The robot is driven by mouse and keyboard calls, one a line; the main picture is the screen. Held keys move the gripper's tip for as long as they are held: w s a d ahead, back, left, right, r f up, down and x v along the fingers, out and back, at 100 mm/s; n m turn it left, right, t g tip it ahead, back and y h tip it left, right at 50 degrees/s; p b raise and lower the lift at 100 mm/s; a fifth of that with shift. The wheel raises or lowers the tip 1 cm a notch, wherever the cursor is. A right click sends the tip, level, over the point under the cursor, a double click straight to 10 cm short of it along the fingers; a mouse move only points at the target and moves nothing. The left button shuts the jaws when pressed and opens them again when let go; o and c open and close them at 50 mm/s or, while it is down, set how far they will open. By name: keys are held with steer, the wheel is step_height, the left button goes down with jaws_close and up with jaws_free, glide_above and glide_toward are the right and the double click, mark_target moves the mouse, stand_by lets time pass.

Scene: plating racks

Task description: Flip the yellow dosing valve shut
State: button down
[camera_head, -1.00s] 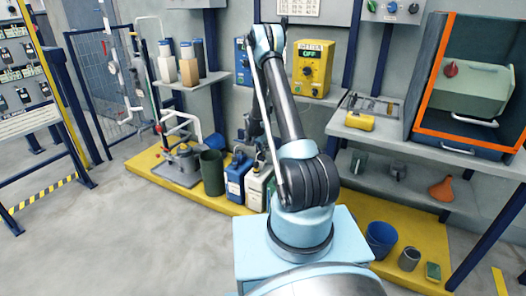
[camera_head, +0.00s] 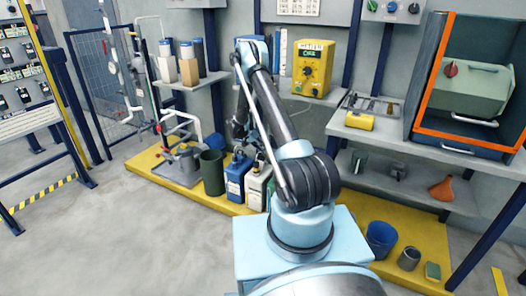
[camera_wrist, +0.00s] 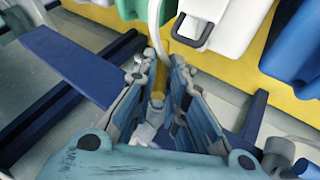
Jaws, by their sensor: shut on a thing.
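In the wrist view, my gripper (camera_wrist: 163,62) points down between its two blue-grey fingers. A narrow yellow piece (camera_wrist: 159,80) shows between the fingers and they are closed on it. It looks like the handle of the yellow dosing valve, but the fingers hide most of it. The valve's body and the handle's exact angle cannot be made out. In the head view, my wrist hangs beyond my raised arm, above the blue and white canisters, and the fingertips are too small to tell. No valve handle can be picked out clearly there.
A blue canister (camera_head: 236,178), a white canister (camera_head: 257,187) and a dark green bin (camera_head: 211,174) stand on the yellow platform (camera_head: 143,163). Open grey floor (camera_head: 120,245) lies to the left.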

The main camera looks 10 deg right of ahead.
steer(key=h, duration=0.1)
steer(key=n+g+h, duration=0.1)
steer(key=h, duration=0.1)
steer(key=g+h, duration=0.1)
steer(key=shift+w+a+f+n+h, duration=0.1)
steer(key=shift+w+a+n+h, duration=0.05)
steer(key=shift+a+n+h, duration=0.2)
steer(key=shift+d+g+h, duration=0.15)
steer(key=shift+g+h, duration=0.1)
steer(key=shift+g, duration=0.05)
steer(key=c, duration=1.6)
jaws_free()
steer(key=shift+f, duration=0.1)
steer(key=shift+c, duration=0.2)
steer(key=shift+d, duration=0.1)
steer(key=shift+o, duration=0.9)
step_height(320, 180, up, 9)
steer(key=shift+f, duration=0.2)
steer(key=shift+r, duration=0.3)
steer(key=shift+c, duration=0.9)
steer(key=shift+r, duration=0.45)
